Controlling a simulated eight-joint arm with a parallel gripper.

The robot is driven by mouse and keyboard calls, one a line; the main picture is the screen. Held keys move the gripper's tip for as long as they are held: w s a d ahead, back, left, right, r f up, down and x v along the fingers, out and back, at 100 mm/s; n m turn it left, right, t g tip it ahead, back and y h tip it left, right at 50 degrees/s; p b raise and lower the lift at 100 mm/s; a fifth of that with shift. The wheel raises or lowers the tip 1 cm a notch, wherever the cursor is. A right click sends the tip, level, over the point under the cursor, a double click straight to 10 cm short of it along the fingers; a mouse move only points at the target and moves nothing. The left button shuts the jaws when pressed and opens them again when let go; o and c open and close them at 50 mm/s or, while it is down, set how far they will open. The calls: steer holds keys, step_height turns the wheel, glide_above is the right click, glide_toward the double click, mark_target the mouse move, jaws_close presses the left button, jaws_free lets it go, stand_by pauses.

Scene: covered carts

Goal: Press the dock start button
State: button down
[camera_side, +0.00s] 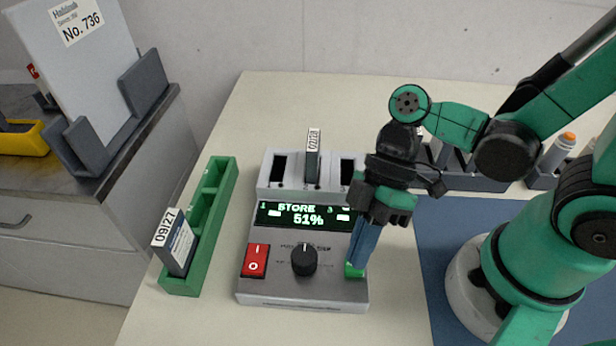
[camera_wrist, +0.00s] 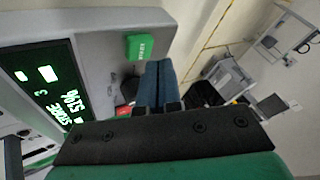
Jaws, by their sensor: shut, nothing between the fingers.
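The grey dock (camera_side: 300,291) stands on the table, with a lit display (camera_side: 304,215) reading STORE 51%. Its front panel has a red rocker switch (camera_side: 255,261), a black knob (camera_side: 304,259) and a green button (camera_side: 354,271) at the right. The button, with small lettering, also shows in the wrist view (camera_wrist: 139,46). My gripper (camera_side: 357,262) is shut and empty, its blue fingers pointing down at the button and partly hiding it in the side view. In the wrist view the fingertips (camera_wrist: 159,63) appear beside the button; I cannot tell whether they touch it.
A battery labelled 02/28 (camera_side: 312,157) stands in the dock's middle slot. Left of the dock is a green tray (camera_side: 226,172) holding a block labelled 09/27 (camera_side: 177,248). A blue mat (camera_side: 440,215) lies right; a grey rack (camera_side: 470,181) stands behind. The table's front-left is clear.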

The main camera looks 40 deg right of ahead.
steer(key=shift+r, duration=0.15)
steer(key=shift+r, duration=2.4)
steer(key=w+d+m+t+h, duration=0.1)
steer(key=m, duration=0.1)
steer(key=w+d+m+t, duration=0.2)
steer(key=w+d+m+t+h, duration=0.1)
steer(key=w+d+m, duration=0.1)
steer(key=shift+w+f+t+h, duration=0.15)
steer(key=shift+f+t+h, duration=0.1)
steer(key=shift+t+h, duration=0.05)
steer(key=w+d+r+m+t+h, duration=0.3)
steer(key=w+d+m+t+h, duration=0.15)
steer(key=d+m, duration=0.3)
steer(key=s+a+r+n+g, duration=0.2)
steer(key=s+a+n, duration=0.3)
steer(key=n, duration=0.8)
steer(key=s+a+r+n+g, duration=0.3)
steer(key=a+n, duration=0.5)
steer(key=n, duration=0.6)
steer(key=shift+s+g, duration=0.75)
steer(key=shift+s, duration=0.15)
